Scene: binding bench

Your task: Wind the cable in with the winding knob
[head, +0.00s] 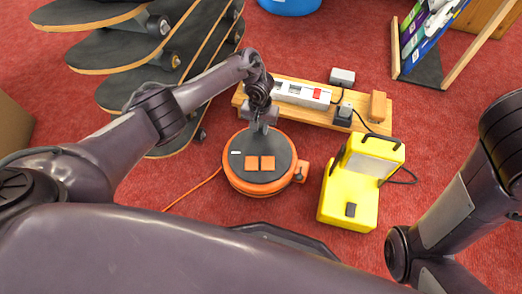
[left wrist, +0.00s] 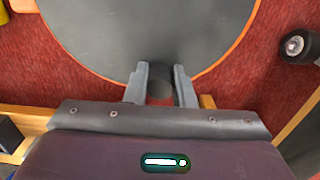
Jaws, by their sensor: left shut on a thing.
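The cable reel (head: 232,178) is a round orange drum lying flat on the red carpet, with a dark grey disc on top that carries two orange squares and a small white mark. Its orange cable (head: 192,190) runs out over the carpet to the lower left. My left gripper (head: 263,127) is at the disc's far edge. In the left wrist view, my left gripper (left wrist: 161,88) is shut on the dark round winding knob (left wrist: 160,87), one finger on each side. The knob is mostly hidden in the head view. My right gripper is not in view.
A wooden board (head: 283,108) with a white power strip (head: 303,93) lies just behind the reel. A yellow box-shaped device (head: 345,202) stands to its right. Stacked skateboards (head: 120,50) are at the upper left.

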